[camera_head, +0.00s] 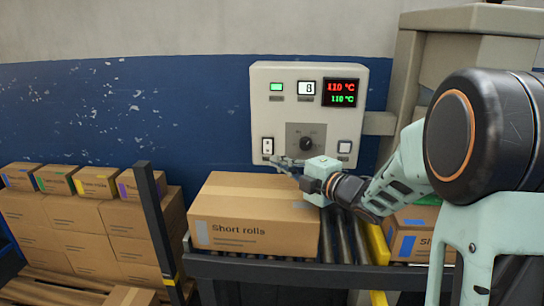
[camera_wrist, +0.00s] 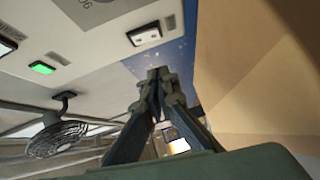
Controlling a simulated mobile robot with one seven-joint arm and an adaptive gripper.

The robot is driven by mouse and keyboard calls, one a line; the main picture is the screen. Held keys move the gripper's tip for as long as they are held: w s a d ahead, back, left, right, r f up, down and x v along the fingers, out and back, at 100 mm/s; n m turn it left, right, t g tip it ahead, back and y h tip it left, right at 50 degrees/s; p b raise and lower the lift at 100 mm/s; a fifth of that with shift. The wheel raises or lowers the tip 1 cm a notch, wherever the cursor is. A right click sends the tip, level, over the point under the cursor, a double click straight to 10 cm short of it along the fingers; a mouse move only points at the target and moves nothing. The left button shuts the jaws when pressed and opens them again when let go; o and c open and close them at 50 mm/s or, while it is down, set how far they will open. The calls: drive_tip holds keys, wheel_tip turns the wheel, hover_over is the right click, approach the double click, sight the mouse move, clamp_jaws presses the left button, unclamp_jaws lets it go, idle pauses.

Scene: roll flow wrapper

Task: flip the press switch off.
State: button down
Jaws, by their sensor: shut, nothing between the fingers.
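The control panel (camera_head: 307,115) is a light grey box on the wall. A white rocker switch (camera_head: 267,146) sits at its lower left and another switch (camera_head: 344,147) at its lower right. Their labels are too small to read, so I cannot tell which is the press switch. My gripper (camera_head: 281,162) is shut and empty, its tips just below and right of the lower-left switch. Contact is not clear. In the wrist view, the shut fingertips (camera_wrist: 160,73) point toward a white rocker switch (camera_wrist: 145,33), with a visible gap between them in the picture.
A dark knob (camera_head: 306,140) sits between the switches. Above are a green lamp (camera_head: 276,87), a counter (camera_head: 306,88) and a temperature display (camera_head: 340,92). A "Short rolls" carton (camera_head: 255,213) stands on the roller conveyor (camera_head: 343,236) below my gripper. Stacked cartons (camera_head: 75,220) fill the left.

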sight(266, 150)
drive_tip(key=x, duration=0.4)
drive_tip(key=shift+a, duration=0.1)
drive_tip(key=shift+w+d+f, duration=0.1)
drive_tip(key=shift+w, duration=0.9)
drive_tip(key=shift+w+d+f, duration=0.1)
drive_tip(key=shift+w, duration=0.9)
drive_tip(key=shift+f+b, duration=0.1)
drive_tip(key=shift+b, duration=0.5)
drive_tip(key=shift+w+f+b, duration=0.15)
drive_tip(key=shift+f+b, duration=0.1)
drive_tip(key=shift+b, duration=0.65)
drive_tip(key=shift+r, duration=0.3)
drive_tip(key=shift+s+d, duration=0.25)
drive_tip(key=shift+d, duration=0.2)
drive_tip(key=v, duration=1.1)
drive_tip(key=shift+s+a+f, duration=0.1)
drive_tip(key=shift+f, duration=0.15)
